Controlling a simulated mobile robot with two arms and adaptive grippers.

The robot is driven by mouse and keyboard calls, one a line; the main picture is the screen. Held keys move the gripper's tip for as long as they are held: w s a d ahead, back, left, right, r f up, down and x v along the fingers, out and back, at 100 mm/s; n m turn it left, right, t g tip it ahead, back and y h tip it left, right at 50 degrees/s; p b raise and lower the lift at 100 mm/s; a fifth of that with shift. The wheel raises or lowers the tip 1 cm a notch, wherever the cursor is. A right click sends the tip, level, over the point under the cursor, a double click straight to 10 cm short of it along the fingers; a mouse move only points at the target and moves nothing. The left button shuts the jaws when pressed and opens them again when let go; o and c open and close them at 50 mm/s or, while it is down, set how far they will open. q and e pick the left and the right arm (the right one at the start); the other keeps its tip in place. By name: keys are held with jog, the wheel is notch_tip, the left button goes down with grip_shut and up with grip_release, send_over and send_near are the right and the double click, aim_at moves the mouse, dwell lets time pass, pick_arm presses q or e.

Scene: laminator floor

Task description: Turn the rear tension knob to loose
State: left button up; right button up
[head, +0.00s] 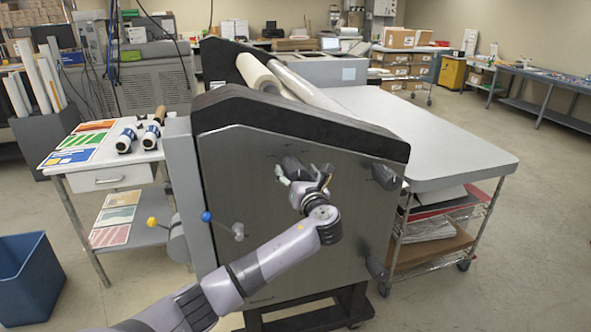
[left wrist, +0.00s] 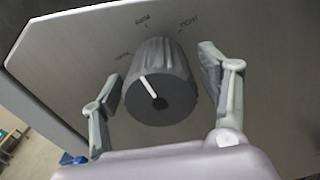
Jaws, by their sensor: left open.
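A dark grey fluted knob (head: 293,167) stands out from the side panel of the laminator (head: 255,160). In the left wrist view the knob (left wrist: 160,75) fills the middle, and its white pointer line slants up and to the left. Printed labels surround it; the upper right one seems to read TIGHT, and the others are too blurred to read surely. My left gripper (head: 300,180) is at this knob. Its open fingers stand on either side of it, with visible gaps. A second dark knob (head: 383,176) sits farther right on the panel. My right gripper is not in view.
A blue ball handle (head: 206,216) and a yellow ball handle (head: 152,222) stick out left of the panel. A lower dark knob (head: 375,267) is near the panel's right edge. A white table (head: 440,160) adjoins on the right. A blue bin (head: 30,280) stands at front left.

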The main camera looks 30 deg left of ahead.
pick_arm(q)
jog(key=shift+w+a, duration=0.2)
jog(key=shift+a, duration=0.05)
jog(key=shift+c, duration=0.4)
jog(key=c, duration=1.1)
